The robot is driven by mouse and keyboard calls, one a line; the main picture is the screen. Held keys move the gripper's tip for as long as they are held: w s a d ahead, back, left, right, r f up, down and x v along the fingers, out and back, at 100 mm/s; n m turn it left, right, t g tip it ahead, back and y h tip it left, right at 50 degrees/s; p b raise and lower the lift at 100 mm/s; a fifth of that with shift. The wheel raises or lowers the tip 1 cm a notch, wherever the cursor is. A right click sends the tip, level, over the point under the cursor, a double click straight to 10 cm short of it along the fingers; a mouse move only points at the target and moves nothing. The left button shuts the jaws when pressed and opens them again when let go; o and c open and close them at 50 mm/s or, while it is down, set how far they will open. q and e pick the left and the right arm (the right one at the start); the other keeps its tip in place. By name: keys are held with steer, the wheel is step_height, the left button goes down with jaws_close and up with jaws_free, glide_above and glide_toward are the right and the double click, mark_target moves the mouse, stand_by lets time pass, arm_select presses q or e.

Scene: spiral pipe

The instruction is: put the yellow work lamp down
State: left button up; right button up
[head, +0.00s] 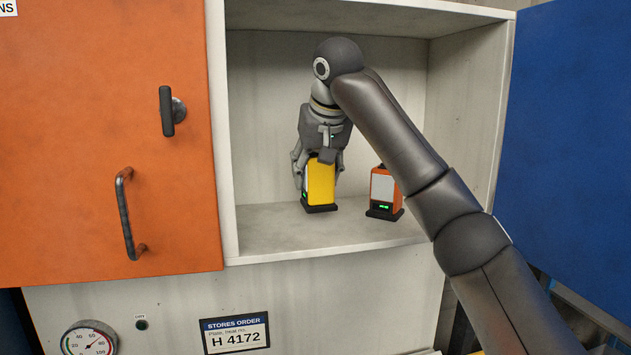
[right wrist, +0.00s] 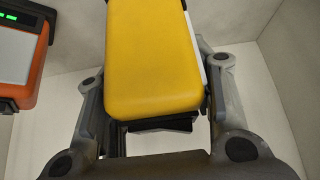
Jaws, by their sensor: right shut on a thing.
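The yellow work lamp (head: 321,182) is upright inside the open cabinet compartment, with its black base at or just above the shelf floor; I cannot tell whether it touches. My right gripper (head: 319,165) comes down from above and is shut on the lamp, one finger at each side. In the right wrist view the yellow lamp (right wrist: 153,62) fills the middle, between the fingers. My left gripper is not in view.
An orange lamp (head: 383,192) with a green display stands on the shelf (head: 285,235) just right of the yellow one. An orange door (head: 80,80) closes the left side. A blue door (head: 570,130) stands open at right. The shelf is bare left of the yellow lamp.

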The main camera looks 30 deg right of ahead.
mark_target(316, 185)
steer(key=shift+s+f+p, duration=0.1)
steer(key=shift+f+p, duration=0.45)
steer(key=shift+f, duration=0.8)
steer(key=shift+f, duration=0.1)
steer(key=o, duration=1.2)
steer(key=shift+s+a+r, duration=0.1)
steer(key=shift+s+r, duration=0.05)
steer(key=shift+r, duration=0.15)
steer(key=b+v, duration=0.2)
steer(key=v, duration=0.9)
steer(key=shift+s+r+b, duration=0.15)
steer(key=shift+r+b, duration=0.05)
steer(key=shift+b, duration=0.2)
